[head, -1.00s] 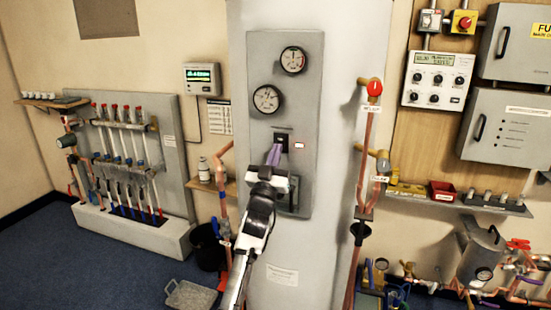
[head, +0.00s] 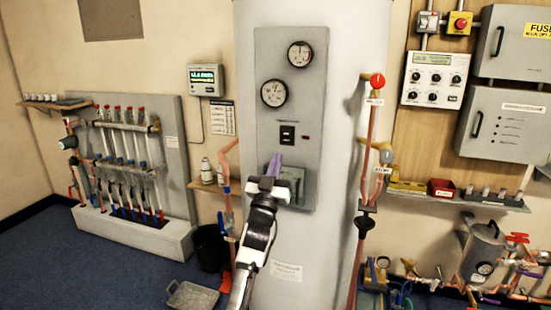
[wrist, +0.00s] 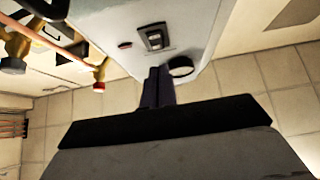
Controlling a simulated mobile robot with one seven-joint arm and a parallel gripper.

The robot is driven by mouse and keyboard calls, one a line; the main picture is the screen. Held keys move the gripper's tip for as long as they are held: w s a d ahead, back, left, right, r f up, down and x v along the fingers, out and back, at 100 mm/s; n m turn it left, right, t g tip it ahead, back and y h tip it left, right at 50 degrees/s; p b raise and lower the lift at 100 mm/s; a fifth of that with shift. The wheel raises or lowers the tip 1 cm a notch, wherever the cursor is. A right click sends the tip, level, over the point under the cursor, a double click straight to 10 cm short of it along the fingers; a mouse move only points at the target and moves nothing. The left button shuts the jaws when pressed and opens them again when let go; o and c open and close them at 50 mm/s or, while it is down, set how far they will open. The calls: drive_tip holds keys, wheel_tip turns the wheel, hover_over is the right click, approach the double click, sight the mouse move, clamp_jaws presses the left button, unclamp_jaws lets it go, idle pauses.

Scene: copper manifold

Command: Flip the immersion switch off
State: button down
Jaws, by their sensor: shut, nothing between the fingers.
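The immersion switch (head: 287,135) is a small dark rocker on the grey panel (head: 312,90) of the white cylinder. It also shows in the wrist view (wrist: 155,38). A small indicator (head: 305,137) beside it looks dark red and unlit, also in the wrist view (wrist: 124,45). My gripper (head: 275,160), with purple fingers, is below and slightly left of the switch in the head view, apart from it. Its fingers (wrist: 158,75) are together and empty. The switch is in plain view, but its rocker position is too small to read surely.
Two round gauges (head: 300,54) (head: 273,93) sit above the switch. A grey box (head: 294,182) is low on the panel, partly behind my gripper. Copper pipes (head: 367,150) with a red-topped valve (head: 377,80) stand to the right.

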drive_tip(key=s+a+f+b, duration=0.1)
drive_tip(key=s+f+b, duration=0.1)
drive_tip(key=f, duration=0.4)
drive_tip(key=shift+s+f, duration=0.3)
drive_tip(key=shift+s, duration=0.4)
